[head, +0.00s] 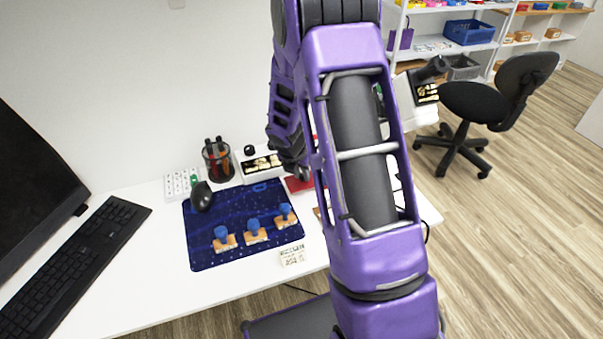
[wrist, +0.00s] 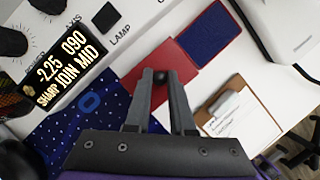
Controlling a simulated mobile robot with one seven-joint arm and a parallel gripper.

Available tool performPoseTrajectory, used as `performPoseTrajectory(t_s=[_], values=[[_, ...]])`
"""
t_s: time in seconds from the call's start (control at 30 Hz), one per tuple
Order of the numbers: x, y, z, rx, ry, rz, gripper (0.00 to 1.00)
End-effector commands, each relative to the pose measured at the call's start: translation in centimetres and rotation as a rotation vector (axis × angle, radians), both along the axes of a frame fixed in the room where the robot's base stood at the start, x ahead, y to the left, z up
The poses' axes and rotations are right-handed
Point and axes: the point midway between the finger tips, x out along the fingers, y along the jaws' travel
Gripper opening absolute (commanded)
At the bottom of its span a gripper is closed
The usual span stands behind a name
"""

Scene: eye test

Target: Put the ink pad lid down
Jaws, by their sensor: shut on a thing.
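In the wrist view, the red ink pad lid (wrist: 172,61) lies under my fingertips, with a small dark knob between them. My gripper (wrist: 160,77) is shut on this knob. The ink pad (wrist: 209,33), a blue pad in a red case, is beside the lid at its upper right. I cannot tell whether the lid touches the table or hangs just above it. In the head view, my gripper (head: 302,173) is at the back right of the desk, over a red patch (head: 296,184); my arm hides much of that area.
A blue mat (head: 205,252) bears three blue-handled stamps (head: 255,231) and a dark mouse-like object (head: 201,196). A pen cup (head: 217,160) and a display box (wrist: 68,68) stand behind. A clipboard (wrist: 240,112) lies right of the lid. A keyboard (head: 75,262) is at left.

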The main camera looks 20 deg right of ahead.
Motion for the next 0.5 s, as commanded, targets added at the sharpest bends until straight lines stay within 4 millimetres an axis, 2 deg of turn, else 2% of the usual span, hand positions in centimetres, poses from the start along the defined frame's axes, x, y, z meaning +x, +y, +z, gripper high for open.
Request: performPoseTrajectory(t_s=[0.4, 0.43, 0.5], values=[[-0.01, -0.01, -1.09, -0.001, 0.001, 0.001, 0.0], [-0.01, 0.0, -1.1, -0.001, 0.001, 0.001, 0.23], [-0.01, 0.0, -1.08, -0.001, 0.001, 0.0, 0.36]])
